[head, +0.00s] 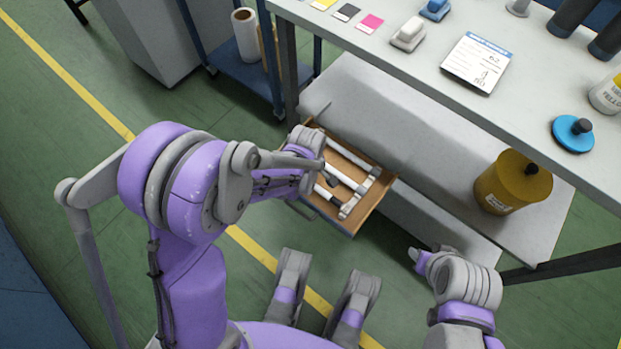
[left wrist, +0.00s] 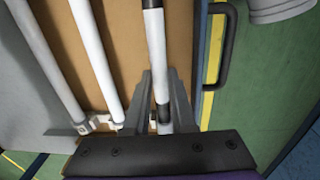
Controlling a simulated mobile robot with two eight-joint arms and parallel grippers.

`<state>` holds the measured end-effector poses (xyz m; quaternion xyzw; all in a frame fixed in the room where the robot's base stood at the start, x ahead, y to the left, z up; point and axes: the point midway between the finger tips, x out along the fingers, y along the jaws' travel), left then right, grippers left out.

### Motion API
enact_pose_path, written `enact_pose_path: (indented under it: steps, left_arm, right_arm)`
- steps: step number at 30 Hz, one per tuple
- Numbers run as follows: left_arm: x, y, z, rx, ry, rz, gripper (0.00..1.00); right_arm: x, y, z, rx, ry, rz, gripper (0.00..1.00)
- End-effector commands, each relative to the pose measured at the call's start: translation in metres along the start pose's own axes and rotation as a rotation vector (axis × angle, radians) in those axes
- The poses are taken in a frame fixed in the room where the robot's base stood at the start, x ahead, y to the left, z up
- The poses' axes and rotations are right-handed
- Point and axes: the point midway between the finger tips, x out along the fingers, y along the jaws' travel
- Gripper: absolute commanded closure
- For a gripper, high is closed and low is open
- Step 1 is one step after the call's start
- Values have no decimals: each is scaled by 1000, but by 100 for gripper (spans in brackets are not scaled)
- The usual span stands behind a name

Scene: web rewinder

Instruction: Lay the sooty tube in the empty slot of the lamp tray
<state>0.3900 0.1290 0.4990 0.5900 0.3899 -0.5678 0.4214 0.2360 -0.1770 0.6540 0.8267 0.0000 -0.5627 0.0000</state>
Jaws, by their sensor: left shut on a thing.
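The lamp tray (head: 376,200) is an open drawer with a tan floor below the bench. Two clean white tubes lie in it, and they show at left in the left wrist view (left wrist: 96,55). The sooty tube (left wrist: 157,55) is white with dark bands near its ends and lies roughly parallel to them, nearer the handle side. My left gripper (left wrist: 160,88) is shut on it, over the tray. Whether the tube touches the tray floor or a holder is unclear. My right gripper (head: 418,260) is low at right, away from the tray; its fingers are unclear.
The grey bench top (head: 440,45) overhangs behind the tray. A yellow canister (head: 512,182) stands on the lower shelf (head: 400,120) at right. A dark handle (left wrist: 222,50) sticks out of the drawer's front. Green floor with a yellow line is free at left.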

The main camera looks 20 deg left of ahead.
Motion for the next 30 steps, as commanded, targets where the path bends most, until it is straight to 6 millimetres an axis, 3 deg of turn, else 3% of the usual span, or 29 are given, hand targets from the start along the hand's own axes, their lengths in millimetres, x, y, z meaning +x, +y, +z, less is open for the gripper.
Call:
enact_pose_path:
  steps: [5, 6, 11, 22, 30]
  left_arm:
    - [0, 0, 0, 0, 0, 0, 100]
    - [0, 0, 0, 0, 0, 0, 69]
    - [0, 0, 0, 0, 0, 0, 41]
    - [-6, 0, 0, 0, 0, 0, 41]
    - [-57, -1, 0, 0, 0, 1, 41]
  right_arm:
    - [0, 0, 0, 0, 0, 0, 55]
    - [0, 0, 0, 0, 0, 0, 55]
    - [0, 0, 0, 0, 0, 0, 55]
    - [-2, 0, 0, 0, 0, 0, 55]
    - [-21, 0, -4, 0, 4, 0, 55]
